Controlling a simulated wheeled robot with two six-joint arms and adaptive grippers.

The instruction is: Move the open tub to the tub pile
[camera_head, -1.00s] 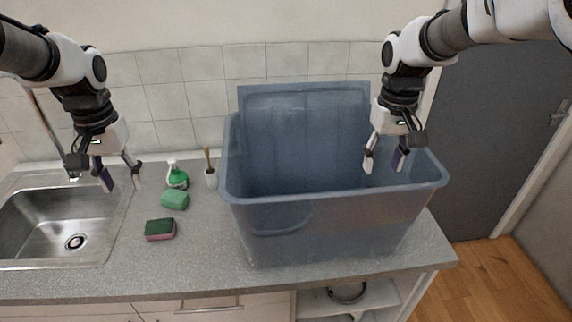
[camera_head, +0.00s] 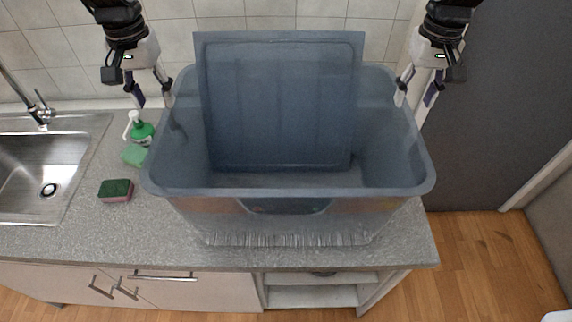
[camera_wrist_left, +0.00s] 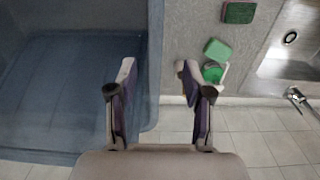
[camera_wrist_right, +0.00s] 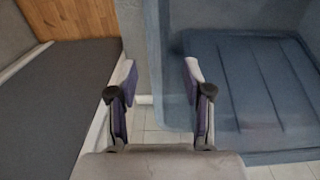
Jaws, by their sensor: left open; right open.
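The open tub (camera_head: 290,205) is a large blue-grey plastic bin on the counter, with a flat panel of the same colour standing upright inside it. My left gripper (camera_head: 153,98) is open at the tub's left rim, near its back corner. In the left wrist view the tub wall (camera_wrist_left: 155,60) passes between or just below the open fingers (camera_wrist_left: 155,85). My right gripper (camera_head: 417,93) is open at the right rim near the back. In the right wrist view the tub wall (camera_wrist_right: 158,50) lies between the open fingers (camera_wrist_right: 157,85). I see no tub pile.
A sink (camera_head: 40,170) is at the left of the counter (camera_head: 130,235). A green soap bottle (camera_head: 139,128), a green sponge (camera_head: 134,155) and a green-and-pink sponge (camera_head: 116,190) lie left of the tub. A dark door (camera_head: 490,110) and wooden floor (camera_head: 480,250) are at right.

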